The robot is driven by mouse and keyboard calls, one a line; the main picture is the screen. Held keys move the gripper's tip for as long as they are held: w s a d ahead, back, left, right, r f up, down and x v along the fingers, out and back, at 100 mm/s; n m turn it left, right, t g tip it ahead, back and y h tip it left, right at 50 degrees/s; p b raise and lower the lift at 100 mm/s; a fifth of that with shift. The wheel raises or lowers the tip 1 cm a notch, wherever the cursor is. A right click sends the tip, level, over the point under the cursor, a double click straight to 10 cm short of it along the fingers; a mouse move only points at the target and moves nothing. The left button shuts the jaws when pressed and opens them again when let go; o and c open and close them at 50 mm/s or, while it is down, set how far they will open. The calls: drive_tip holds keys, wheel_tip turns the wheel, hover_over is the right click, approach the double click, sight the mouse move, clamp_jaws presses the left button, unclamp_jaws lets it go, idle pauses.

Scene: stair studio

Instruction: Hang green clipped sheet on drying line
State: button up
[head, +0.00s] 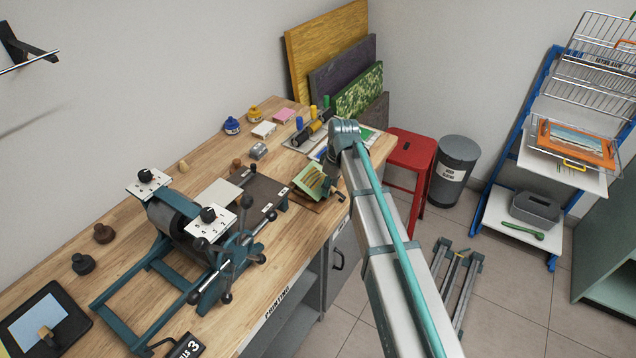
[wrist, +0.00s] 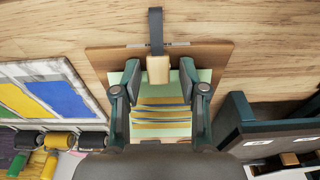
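The green sheet (head: 310,184) with yellow and dark stripes is on a brown board at the right edge of the bench. It also shows in the wrist view (wrist: 160,129), partly hidden by my gripper. A pale wooden clip (wrist: 158,69) with a dark strap is at the sheet's top edge. My gripper (wrist: 160,66) is open, with one finger on each side of the clip and a gap at both sides. In the head view my arm partly hides the gripper. A thin rod on a black wall bracket (head: 28,50) shows at top left; I cannot tell whether it is the drying line.
The press (head: 205,235) with its spoked wheel fills the middle of the bench. Ink jars (head: 232,125) and coloured tubes stand at the back. A red stool (head: 410,150), a bin (head: 455,168) and a blue rack (head: 525,155) stand right of the bench.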

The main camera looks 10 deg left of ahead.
drive_tip(key=shift+f, duration=0.1)
drive_tip(key=c, duration=0.4)
drive_tip(key=shift+w+a+r+p, duration=0.15)
drive_tip(key=shift+r+p, duration=0.3)
drive_tip(key=shift+r, duration=0.25)
drive_tip(key=shift+r+p, duration=2.05)
drive_tip(key=shift+r, duration=1.75)
drive_tip(key=s+d+r+p, duration=0.2)
drive_tip(key=s+d+r, duration=0.1)
drive_tip(key=d, duration=0.6)
drive_tip(key=shift+s, duration=0.75)
